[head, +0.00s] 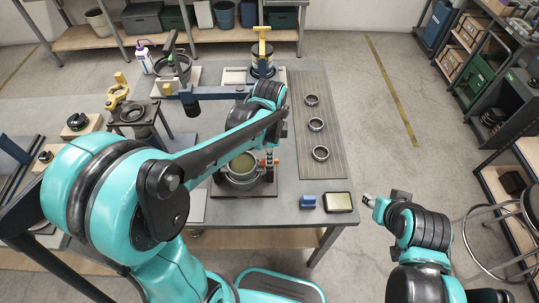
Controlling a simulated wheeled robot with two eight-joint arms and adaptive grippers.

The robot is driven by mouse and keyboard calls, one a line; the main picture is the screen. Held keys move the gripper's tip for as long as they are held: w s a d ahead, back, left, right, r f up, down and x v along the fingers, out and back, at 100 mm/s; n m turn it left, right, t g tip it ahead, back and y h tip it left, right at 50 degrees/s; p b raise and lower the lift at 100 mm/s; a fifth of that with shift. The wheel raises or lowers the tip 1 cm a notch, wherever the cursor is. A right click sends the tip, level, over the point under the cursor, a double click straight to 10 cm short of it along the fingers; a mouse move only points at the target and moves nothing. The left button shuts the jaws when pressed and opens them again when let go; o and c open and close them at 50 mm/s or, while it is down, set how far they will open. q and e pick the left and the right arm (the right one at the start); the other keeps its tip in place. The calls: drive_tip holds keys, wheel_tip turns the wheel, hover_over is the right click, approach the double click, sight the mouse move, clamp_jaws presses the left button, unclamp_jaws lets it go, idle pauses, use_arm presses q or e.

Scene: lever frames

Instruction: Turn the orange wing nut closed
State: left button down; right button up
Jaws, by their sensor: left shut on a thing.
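A round metal vessel (241,170) with a pale yellowish inside stands on a dark base plate (245,190) near the front of the table. The orange wing nut (274,164) shows as small orange parts at its right side. My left gripper (269,156) comes down there from above and is shut on the wing nut. The fingers and most of the nut are small and partly hidden, so the nut's angle cannot be told. My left arm covers part of the vessel's far side. My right gripper (372,201) is off the table's right edge, away from the vessel; its fingers are unclear.
Several dark rings (316,125) lie on a ribbed grey mat (325,95) to the right. Other clamp fixtures (262,60) stand behind.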

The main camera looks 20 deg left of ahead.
idle(0.5)
use_arm(q)
drive_tip(key=c, duration=1.6)
unclamp_jaws()
drive_tip(key=shift+r, duration=0.1)
wheel_tip(320, 180, up, 12)
drive_tip(key=s+a+f+n+t+b, duration=0.1)
drive_tip(key=s+a+f+n+t, duration=0.1)
drive_tip(key=n, duration=0.5)
drive_tip(key=s+a+f+n+t+b, duration=0.1)
drive_tip(key=s+a+f+n+t, duration=0.1)
drive_tip(key=s+f+n+t, duration=0.3)
drive_tip(key=s+f+n, duration=0.1)
drive_tip(key=s+n, duration=0.1)
drive_tip(key=s, duration=0.1)
drive_tip(key=shift+s+a+n, duration=0.3)
drive_tip(key=shift+a+n, duration=0.05)
drive_tip(key=shift+n, duration=0.05)
